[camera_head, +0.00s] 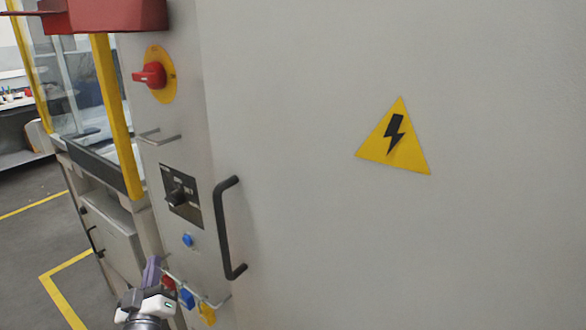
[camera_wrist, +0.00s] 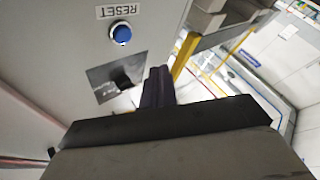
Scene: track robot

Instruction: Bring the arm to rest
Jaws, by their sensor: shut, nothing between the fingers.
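My gripper (camera_head: 152,268) shows at the lower left of the head view, with my white and grey wrist below it. It is beside the narrow side panel of a grey cabinet (camera_head: 300,160), near the panel's lower part. In the wrist view my gripper's dark purple fingers (camera_wrist: 158,85) are together, with nothing between them. The cabinet panel with a blue RESET button (camera_wrist: 122,33) and a black rotary switch (camera_wrist: 124,80) shows beyond the fingers. I cannot tell whether the fingers touch anything.
A black door handle (camera_head: 228,228) stands out right of my gripper. Near it are colored tags on a rail (camera_head: 200,300). Higher up are a red switch (camera_head: 150,75) and a wire bracket (camera_head: 160,138). A yellow-framed machine (camera_head: 118,120) stands left; open floor (camera_head: 30,240) lies beyond.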

